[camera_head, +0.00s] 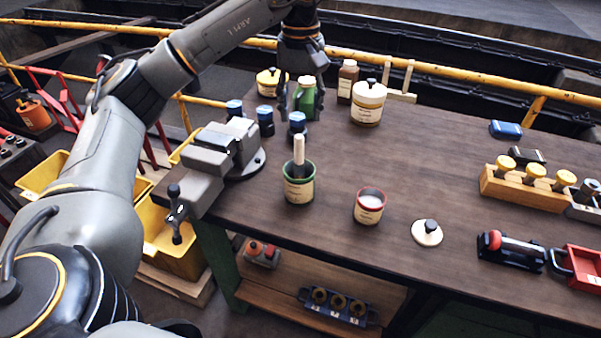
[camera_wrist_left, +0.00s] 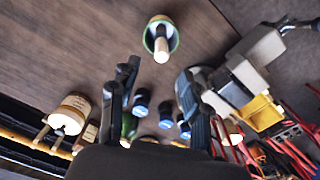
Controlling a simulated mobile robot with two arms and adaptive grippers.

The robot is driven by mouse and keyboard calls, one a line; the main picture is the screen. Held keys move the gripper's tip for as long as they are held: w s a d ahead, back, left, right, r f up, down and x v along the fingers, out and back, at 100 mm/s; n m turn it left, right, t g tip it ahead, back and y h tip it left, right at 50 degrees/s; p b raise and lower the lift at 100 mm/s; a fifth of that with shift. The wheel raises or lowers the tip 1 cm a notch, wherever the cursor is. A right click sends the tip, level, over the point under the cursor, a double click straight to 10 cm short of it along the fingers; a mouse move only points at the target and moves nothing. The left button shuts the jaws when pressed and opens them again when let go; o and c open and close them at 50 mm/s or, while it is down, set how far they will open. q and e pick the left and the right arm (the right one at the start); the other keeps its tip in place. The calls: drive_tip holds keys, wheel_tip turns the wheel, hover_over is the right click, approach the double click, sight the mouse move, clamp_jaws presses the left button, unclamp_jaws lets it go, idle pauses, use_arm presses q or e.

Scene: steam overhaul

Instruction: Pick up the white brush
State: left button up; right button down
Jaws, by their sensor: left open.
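The white brush (camera_head: 299,150) stands upright, handle up, in a green-rimmed pot (camera_head: 298,188) on the workbench. In the left wrist view the brush handle (camera_wrist_left: 161,50) points toward the camera from inside the pot (camera_wrist_left: 160,22). The brush's lower end is hidden in the pot. My left gripper (camera_head: 302,105) is open, behind the pot in the head view and apart from the brush. A green bottle (camera_head: 306,92) shows between its fingers; I cannot tell whether they touch it. The left wrist view shows both fingers spread (camera_wrist_left: 158,95). My right gripper is not in view.
Blue-capped jars (camera_head: 265,121) and a grey vise (camera_head: 222,150) stand left of the pot. A red-rimmed pot (camera_head: 369,206) and a round lid (camera_head: 427,232) are right of it. A cream jar (camera_head: 368,103) stands behind. The bench middle (camera_head: 430,160) is clear.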

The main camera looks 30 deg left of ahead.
sight(299, 147)
use_arm(q)
wheel_tip(299, 147, down, 5)
drive_tip(key=f+p, duration=0.1)
drive_tip(key=f, duration=0.1)
drive_tip(key=f+p, duration=0.1)
drive_tip(key=f, duration=0.2)
drive_tip(key=shift+a, duration=0.2)
drive_tip(key=shift+f, duration=0.2)
clamp_jaws()
